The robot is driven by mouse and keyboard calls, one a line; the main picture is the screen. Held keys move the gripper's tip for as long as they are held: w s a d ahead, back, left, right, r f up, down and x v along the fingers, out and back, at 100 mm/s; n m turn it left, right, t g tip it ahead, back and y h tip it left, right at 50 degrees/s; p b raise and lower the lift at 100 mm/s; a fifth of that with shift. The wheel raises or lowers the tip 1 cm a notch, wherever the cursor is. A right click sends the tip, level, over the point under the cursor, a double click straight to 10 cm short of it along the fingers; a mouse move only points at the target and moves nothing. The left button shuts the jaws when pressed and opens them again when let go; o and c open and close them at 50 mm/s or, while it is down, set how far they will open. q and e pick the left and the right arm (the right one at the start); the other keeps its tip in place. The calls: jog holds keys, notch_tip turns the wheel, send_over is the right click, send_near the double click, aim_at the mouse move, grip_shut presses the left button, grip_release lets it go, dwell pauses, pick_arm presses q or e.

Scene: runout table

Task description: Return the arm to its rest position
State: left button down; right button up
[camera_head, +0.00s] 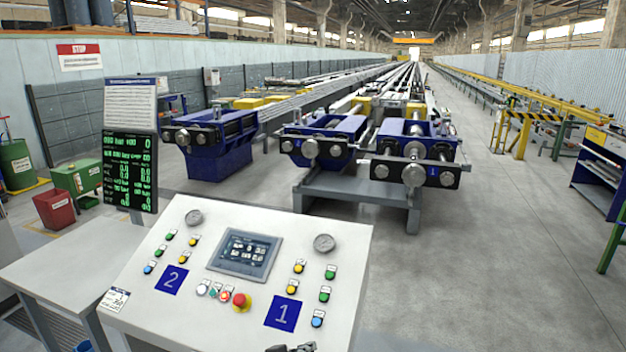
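A small dark sliver of one of my grippers (291,348) shows at the bottom edge, in front of the lower edge of the white control panel (215,265). I cannot tell which arm it belongs to, or whether its fingers are open or shut. The rest of that arm is out of frame, and no other part of either arm is clearly visible. No held object can be seen.
The panel carries a screen (244,252), a red emergency button (241,301), gauges and several coloured buttons. A black display (130,171) stands behind its left side. Blue machines (412,139) stand beyond it. The floor (480,270) at right is clear.

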pick_arm(q)
jog(key=s+a+f+m+g+y, duration=0.1)
jog(key=s+a+f+g+y, duration=0.1)
jog(key=s+a, duration=0.75)
jog(key=s+a+f+g+y, duration=0.15)
jog(key=s+a, duration=0.25)
jog(key=s, duration=1)
jog(key=s+a+f+m+g+y, duration=0.1)
jog(key=s+a+f+g+y, duration=0.15)
jog(key=s+a, duration=0.65)
jog(key=s+d+f+g+b, duration=0.1)
jog(key=s+d+f, duration=0.1)
jog(key=f, duration=1.1)
jog(key=s+d+f+g+b, duration=0.1)
jog(key=s+f, duration=0.1)
jog(key=f, duration=1.2)
jog(key=s+a+f+g+b, duration=0.1)
jog(key=s+a+f+b, duration=0.1)
jog(key=s+f, duration=1.5)
jog(key=shift+a+f+y, duration=0.3)
jog(key=shift+a+f, duration=0.2)
jog(key=shift+f, duration=0.25)
